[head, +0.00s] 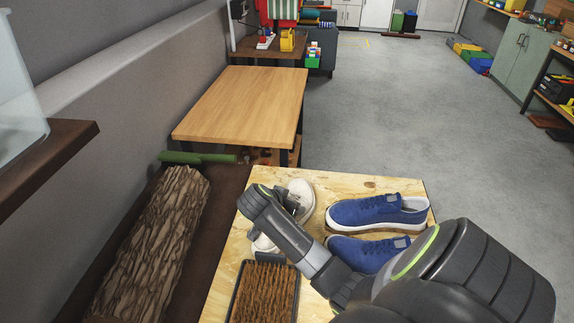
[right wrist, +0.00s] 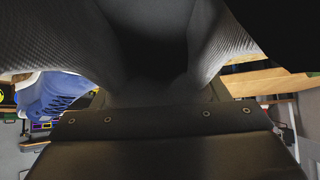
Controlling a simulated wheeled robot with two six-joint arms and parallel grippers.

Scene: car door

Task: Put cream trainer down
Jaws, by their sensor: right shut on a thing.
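A cream trainer (head: 303,193) shows on the plywood-topped table (head: 375,184) in the head view. Cream parts show on both sides of my right wrist, which hides the middle, so I cannot tell if this is one shoe or two. My right gripper (head: 284,222) is over it and shut on the cream trainer; its fingertips are mostly hidden. Whether the sole touches the table is hidden. The right wrist view shows mostly dark gripper parts, with a blue trainer (right wrist: 52,94) at the left. My left gripper is not in view.
Two blue trainers, one farther (head: 372,211) and one nearer (head: 362,252), lie right of the cream trainer. A brown bristled brush or mat (head: 263,294) lies in front. A bark-covered log (head: 150,245) is at the left. A bare wooden table (head: 245,103) stands behind.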

